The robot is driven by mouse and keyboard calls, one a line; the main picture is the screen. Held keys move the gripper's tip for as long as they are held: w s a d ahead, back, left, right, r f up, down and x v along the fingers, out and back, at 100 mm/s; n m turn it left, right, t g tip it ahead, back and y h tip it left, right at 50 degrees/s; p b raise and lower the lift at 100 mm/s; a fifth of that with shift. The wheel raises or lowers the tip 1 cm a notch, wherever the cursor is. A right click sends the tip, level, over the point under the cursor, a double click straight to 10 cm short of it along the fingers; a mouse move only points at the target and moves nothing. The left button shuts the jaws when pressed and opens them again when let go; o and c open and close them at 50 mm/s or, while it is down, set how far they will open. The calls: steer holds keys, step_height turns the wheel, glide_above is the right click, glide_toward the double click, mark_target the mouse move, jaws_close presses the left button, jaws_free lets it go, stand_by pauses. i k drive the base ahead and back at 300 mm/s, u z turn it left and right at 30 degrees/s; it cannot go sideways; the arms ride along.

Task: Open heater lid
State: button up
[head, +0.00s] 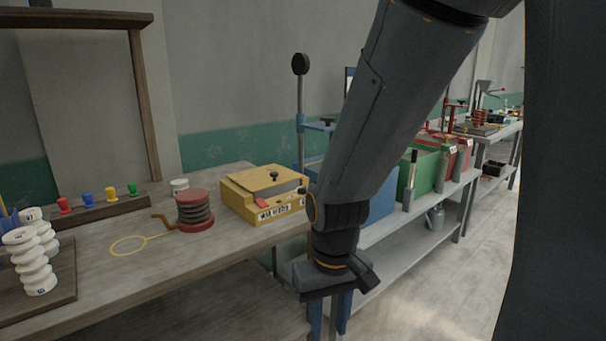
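The wax heater is a yellow box (284,207) with a dark-lettered label on its front, standing on the wooden bench. Its flat yellow lid (248,180) lies over the top and looks shut, with a black knob (274,175) on it. My gripper (329,318) points down in front of the benches, to the right of the heater and lower in the picture. Its two blue fingers stand apart with nothing visible between them. It is clear of the heater. My arm covers the area just right of the heater.
A red-ended spool (194,211) stands left of the heater, with a yellow ring (128,245) lying nearby. White ribbed pieces (36,270) stand at far left. A blue-framed press (300,110) rises behind the heater. Green (428,170) and red bins stand right of my arm.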

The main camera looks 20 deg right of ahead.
mark_target(259, 179)
steer(key=u, duration=1.6)
steer(key=i, duration=0.8)
steer(key=z, duration=1)
